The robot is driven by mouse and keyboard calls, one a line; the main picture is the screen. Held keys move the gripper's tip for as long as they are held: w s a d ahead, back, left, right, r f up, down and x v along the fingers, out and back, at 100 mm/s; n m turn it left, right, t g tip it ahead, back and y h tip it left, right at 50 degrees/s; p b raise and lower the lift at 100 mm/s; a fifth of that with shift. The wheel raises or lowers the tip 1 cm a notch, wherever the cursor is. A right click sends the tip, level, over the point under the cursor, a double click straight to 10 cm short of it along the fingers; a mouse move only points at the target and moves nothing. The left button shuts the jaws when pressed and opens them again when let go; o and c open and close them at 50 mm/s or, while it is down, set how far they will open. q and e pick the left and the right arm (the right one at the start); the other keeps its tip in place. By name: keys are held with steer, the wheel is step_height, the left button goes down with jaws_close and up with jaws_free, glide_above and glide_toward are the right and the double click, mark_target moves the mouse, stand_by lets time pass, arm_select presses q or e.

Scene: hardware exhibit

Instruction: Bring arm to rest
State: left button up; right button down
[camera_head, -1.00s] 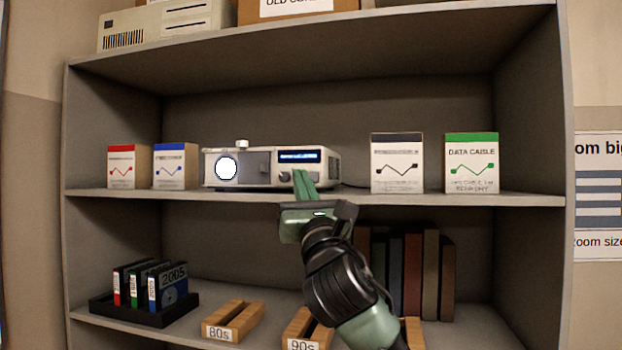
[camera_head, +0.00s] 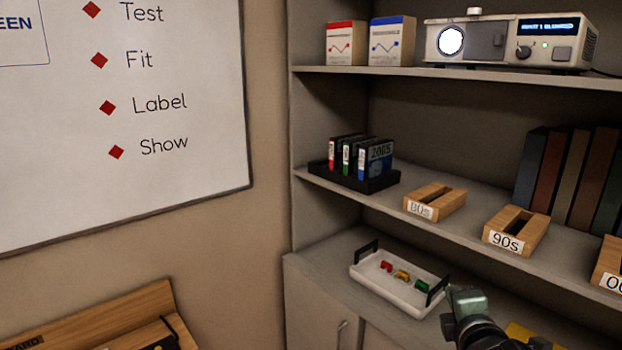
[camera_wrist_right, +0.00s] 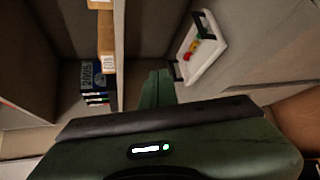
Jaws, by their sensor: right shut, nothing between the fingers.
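My right gripper (camera_head: 453,291) is at the lower right of the head view, beside the right end of a white tray (camera_head: 402,299) with black handles. I cannot tell whether it touches the tray. In the right wrist view its green fingers (camera_wrist_right: 158,82) are together with nothing between them. The tray (camera_wrist_right: 212,62) also shows there, to the upper right of the fingers. My left gripper is not in view.
The tray holds small red, yellow and green pieces. Above it, a shelf carries a black holder with several cassettes (camera_head: 378,162) and wooden blocks labelled 80s (camera_head: 436,200) and 90s (camera_head: 516,231). A projector (camera_head: 510,42) stands on the top visible shelf. A whiteboard (camera_head: 190,200) hangs left.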

steer(key=s+a+f+m+g+y, duration=0.1)
steer(key=s+a+f+m+g, duration=0.2)
steer(key=s+f, duration=0.4)
steer(key=s+a+f+m+g, duration=0.15)
steer(key=s+f+m, duration=0.3)
steer(key=f, duration=0.55)
steer(key=s+a+f+m+g+y, duration=0.1)
steer(key=s+f+m+g, duration=0.3)
steer(key=s, duration=0.6)
steer(key=s+a+f+m+g+y, duration=0.1)
steer(key=s+f+m+g, duration=0.1)
steer(key=s+f+m, duration=0.6)
step_height(320, 180, down, 24)
steer(key=s+n+g+b, duration=0.2)
steer(key=s+n+b, duration=0.1)
steer(key=s+d+f+b, duration=0.2)
steer(key=s+f, duration=1.5)
steer(key=f, duration=0.4)
steer(key=shift+s+d+g, duration=0.3)
steer(key=shift+g, duration=0.15)
steer(key=shift+f, duration=0.1)
